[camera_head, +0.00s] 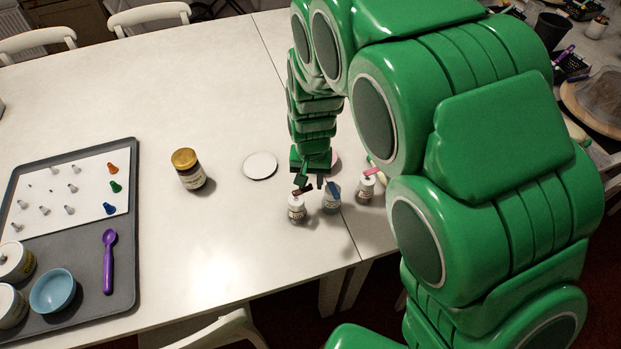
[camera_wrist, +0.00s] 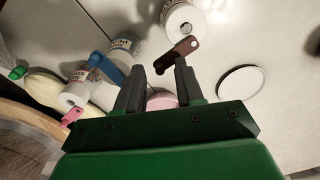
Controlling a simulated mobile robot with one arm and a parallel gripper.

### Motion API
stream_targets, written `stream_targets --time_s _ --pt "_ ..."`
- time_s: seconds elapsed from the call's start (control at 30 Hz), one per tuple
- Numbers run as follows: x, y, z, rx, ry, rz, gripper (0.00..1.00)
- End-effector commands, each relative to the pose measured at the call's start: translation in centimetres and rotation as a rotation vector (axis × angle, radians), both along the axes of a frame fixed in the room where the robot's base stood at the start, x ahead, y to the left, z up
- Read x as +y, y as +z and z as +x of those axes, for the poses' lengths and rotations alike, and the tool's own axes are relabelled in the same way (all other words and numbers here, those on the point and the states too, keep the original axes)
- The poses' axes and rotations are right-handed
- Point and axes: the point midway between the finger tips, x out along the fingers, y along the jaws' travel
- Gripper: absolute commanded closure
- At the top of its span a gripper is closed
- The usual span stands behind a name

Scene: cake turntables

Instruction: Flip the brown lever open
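The brown lever (camera_head: 303,190) sits on top of a small white bottle (camera_head: 297,209), the leftmost of three in the head view. In the wrist view the brown lever (camera_wrist: 178,54) slants from the white bottle (camera_wrist: 182,20) down toward my fingers. My gripper (camera_head: 308,183) is open and empty, pointing down just behind the bottle tops. In the wrist view my gripper (camera_wrist: 160,70) has its fingers apart, with the lever's lower end at the gap near the right fingertip. I cannot tell whether they touch.
Bottles with a blue lever (camera_head: 333,188) and a pink lever (camera_head: 370,171) stand close to the right. A white disc (camera_head: 260,165) and a gold-lidded jar (camera_head: 188,170) are to the left. A grey tray (camera_head: 122,270) lies farther left. The front table is clear.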

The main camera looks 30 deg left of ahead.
Motion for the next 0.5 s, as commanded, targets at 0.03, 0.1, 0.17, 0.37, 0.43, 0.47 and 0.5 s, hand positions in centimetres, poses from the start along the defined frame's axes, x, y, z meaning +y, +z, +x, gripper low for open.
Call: stream_targets --time_s 0.03,0.1,0.17,0.37,0.43,0.47,0.5 --pt "0.0 0.0 0.0 0.0 0.0 0.0 0.63" --pt "0.0 0.0 0.0 0.0 0.0 0.0 0.63" --pt "0.0 0.2 0.0 0.0 0.0 0.0 0.63" --pt "0.0 1.5 0.1 -0.001 0.0 0.001 0.63" --pt "0.0 2.2 0.1 -0.002 0.0 0.002 0.63" --pt "0.0 2.6 0.1 -0.003 0.0 0.002 0.63" --pt "0.1 3.2 0.2 -0.004 0.0 0.004 0.63"
